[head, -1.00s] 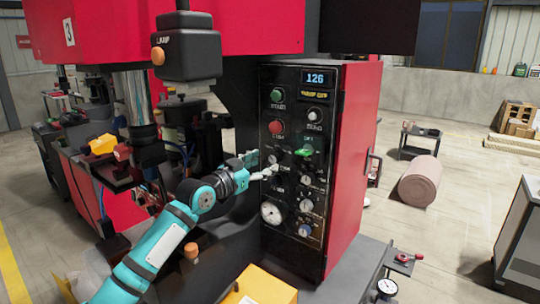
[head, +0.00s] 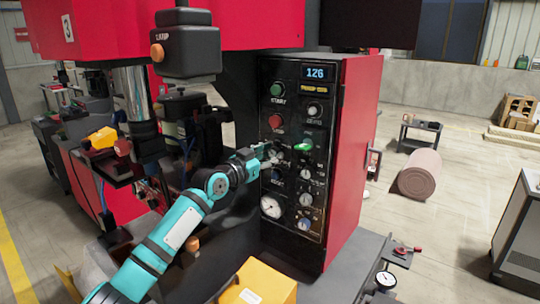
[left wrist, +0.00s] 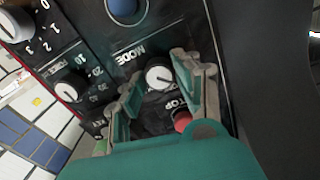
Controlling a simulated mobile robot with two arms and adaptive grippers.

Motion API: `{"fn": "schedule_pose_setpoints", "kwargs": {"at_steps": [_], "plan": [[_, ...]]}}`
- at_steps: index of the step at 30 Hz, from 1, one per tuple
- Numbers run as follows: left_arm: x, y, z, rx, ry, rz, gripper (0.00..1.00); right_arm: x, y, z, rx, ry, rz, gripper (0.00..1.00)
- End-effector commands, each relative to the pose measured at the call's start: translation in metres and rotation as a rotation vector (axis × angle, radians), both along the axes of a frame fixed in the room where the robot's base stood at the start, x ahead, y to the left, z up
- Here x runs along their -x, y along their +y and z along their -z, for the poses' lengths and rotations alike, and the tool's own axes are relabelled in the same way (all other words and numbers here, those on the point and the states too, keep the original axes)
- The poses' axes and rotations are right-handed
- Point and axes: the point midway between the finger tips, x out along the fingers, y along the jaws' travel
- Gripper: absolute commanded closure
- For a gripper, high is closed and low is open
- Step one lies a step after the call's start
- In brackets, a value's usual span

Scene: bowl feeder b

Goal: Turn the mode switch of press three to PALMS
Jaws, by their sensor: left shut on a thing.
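Press three is red, with a "3" plate (head: 68,28) at its upper left. Its black control panel (head: 318,140) faces me. My left gripper (head: 266,154) is at the panel's left column, between the red stop button (head: 275,121) and the blue button (head: 278,175). In the left wrist view, the mode switch (left wrist: 158,76) is a round knob with a white face, under an upside-down MODE label. My left gripper (left wrist: 161,70) has a finger on each side of the knob and is shut on it. The setting it points to cannot be read. My right gripper is not in view.
The green start button (head: 277,90) and a lit green switch (head: 303,147) are nearby on the panel. A gauge (head: 270,207) sits below. In the left wrist view, the red stop button (left wrist: 182,122) is close to one finger. A yellow box (head: 262,284) stands below my arm.

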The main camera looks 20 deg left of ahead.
Motion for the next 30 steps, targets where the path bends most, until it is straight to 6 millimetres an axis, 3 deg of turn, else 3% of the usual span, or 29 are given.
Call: {"fn": "schedule_pose_setpoints", "kwargs": {"at_steps": [14,22,30], "plan": [[0.0,0.001,0.002,-0.085,-0.032,-0.001,1.0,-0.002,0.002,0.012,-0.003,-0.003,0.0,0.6],[0.0,0.0,0.002,-0.284,-0.103,0.0,1.0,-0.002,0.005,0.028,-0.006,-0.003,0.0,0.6],[0.001,0.0,-0.001,-0.526,-0.19,0.0,1.0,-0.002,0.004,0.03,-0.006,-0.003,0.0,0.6]]}}
